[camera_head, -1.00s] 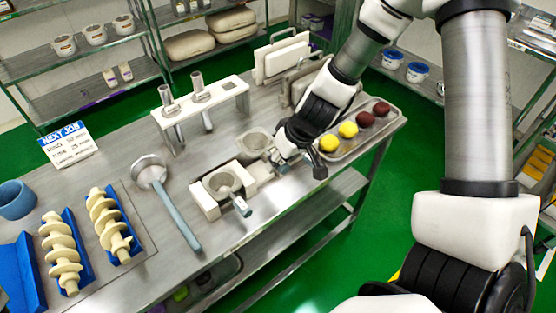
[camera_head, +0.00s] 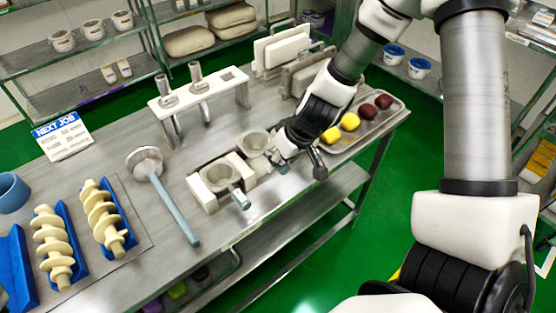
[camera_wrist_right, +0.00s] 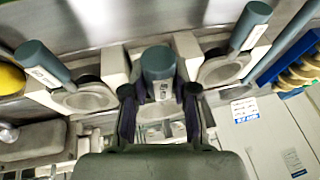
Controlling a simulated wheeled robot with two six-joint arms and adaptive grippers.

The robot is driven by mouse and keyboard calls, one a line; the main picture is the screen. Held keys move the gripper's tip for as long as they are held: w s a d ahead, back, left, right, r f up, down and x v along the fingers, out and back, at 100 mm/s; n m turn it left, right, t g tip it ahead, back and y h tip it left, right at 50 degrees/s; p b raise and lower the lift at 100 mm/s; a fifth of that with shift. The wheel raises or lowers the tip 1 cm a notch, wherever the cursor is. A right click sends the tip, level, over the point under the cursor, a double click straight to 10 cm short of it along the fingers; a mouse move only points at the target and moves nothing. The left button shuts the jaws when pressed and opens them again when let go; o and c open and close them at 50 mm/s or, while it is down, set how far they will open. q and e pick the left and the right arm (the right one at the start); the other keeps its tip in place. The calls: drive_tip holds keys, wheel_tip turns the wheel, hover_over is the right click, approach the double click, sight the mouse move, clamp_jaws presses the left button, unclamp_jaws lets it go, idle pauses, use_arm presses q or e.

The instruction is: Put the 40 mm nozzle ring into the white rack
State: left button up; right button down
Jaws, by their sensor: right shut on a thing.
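The white rack (camera_head: 208,196) stands on the steel table, and its white blocks also show in the wrist view (camera_wrist_right: 190,50). A grey nozzle ring (camera_head: 220,176) with a blue-grey handle sits in it. My right gripper (camera_head: 279,162) is shut on the handle of another grey ring (camera_head: 254,141), just right of that seated ring. In the right wrist view the fingers flank this middle handle (camera_wrist_right: 158,64); its ring is mostly hidden. Ringed handles show left (camera_wrist_right: 45,65) and right (camera_wrist_right: 250,25) of it. I cannot read the size labels. My left gripper is out of view.
A ladle (camera_head: 146,162) lies left of the rack. A white stand (camera_head: 200,92) is behind it. A tray (camera_head: 338,146) with yellow and dark red balls is close right of my right gripper. Cream screws (camera_head: 103,215) in blue holders stand at left.

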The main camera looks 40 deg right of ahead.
drive_tip(key=shift+f+b, duration=1.65)
drive_tip(key=shift+f, duration=0.35)
drive_tip(key=c, duration=0.6)
unclamp_jaws()
drive_tip(key=shift+c, duration=0.2)
drive_tip(key=shift+r, duration=0.1)
drive_tip(key=p+v, duration=0.7)
drive_tip(key=p, duration=0.4)
drive_tip(key=shift+r, duration=0.2)
drive_tip(key=shift+d, duration=0.1)
